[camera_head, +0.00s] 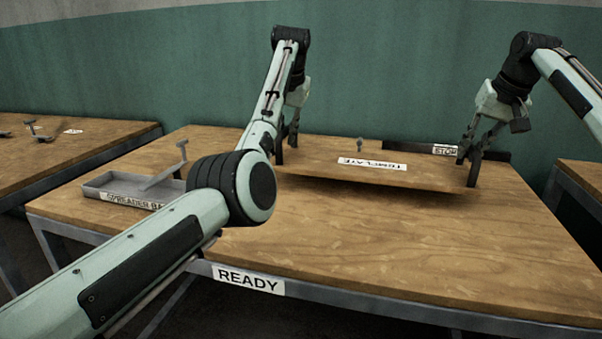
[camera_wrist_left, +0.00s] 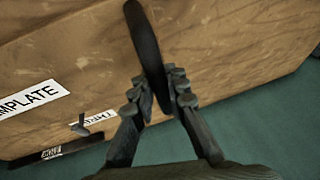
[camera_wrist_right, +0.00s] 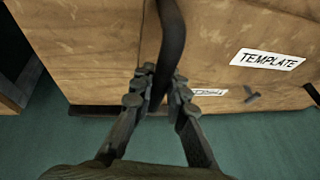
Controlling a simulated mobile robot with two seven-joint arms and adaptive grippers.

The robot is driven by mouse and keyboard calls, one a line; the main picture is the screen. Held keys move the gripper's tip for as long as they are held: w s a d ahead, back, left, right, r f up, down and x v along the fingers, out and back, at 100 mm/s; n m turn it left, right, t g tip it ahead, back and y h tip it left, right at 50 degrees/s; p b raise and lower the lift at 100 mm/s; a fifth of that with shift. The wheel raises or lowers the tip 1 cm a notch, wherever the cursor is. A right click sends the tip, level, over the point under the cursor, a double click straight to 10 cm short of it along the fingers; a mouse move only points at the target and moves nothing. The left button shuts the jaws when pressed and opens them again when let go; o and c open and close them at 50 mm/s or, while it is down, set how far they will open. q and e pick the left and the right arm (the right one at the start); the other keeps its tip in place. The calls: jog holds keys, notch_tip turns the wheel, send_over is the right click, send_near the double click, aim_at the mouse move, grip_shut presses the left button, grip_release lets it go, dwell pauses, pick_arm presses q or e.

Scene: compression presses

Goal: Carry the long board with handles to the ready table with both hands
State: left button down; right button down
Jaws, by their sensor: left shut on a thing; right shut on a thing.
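The long board (camera_head: 370,178) is a wooden panel with a white TEMPLATE label and a dark upright handle at each end. It is over the back part of the ready table (camera_head: 400,260), with a shadow beneath it; a small gap seems to show. My left gripper (camera_head: 287,140) is shut on the left handle (camera_wrist_left: 148,45), which passes between its fingers in the left wrist view. My right gripper (camera_head: 471,150) is shut on the right handle (camera_wrist_right: 173,40). My left forearm hides part of the table.
A dark strip with a STOP label (camera_head: 445,150) lies along the table's back edge, and a small peg (camera_head: 361,145) stands behind the board. A grey SPREADER BAR tray (camera_head: 95,187) sits at the table's left. Other tables stand left (camera_head: 70,150) and right. The table's front is clear.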

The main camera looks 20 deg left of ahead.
aim_at(286, 154)
pick_arm(q)
jog(key=shift+s+r, duration=0.1)
jog(key=shift+r, duration=0.05)
pick_arm(e)
jog(key=shift+s+d, duration=0.1)
pick_arm(q)
jog(key=shift+f, duration=0.2)
pick_arm(e)
jog(key=shift+f, duration=0.1)
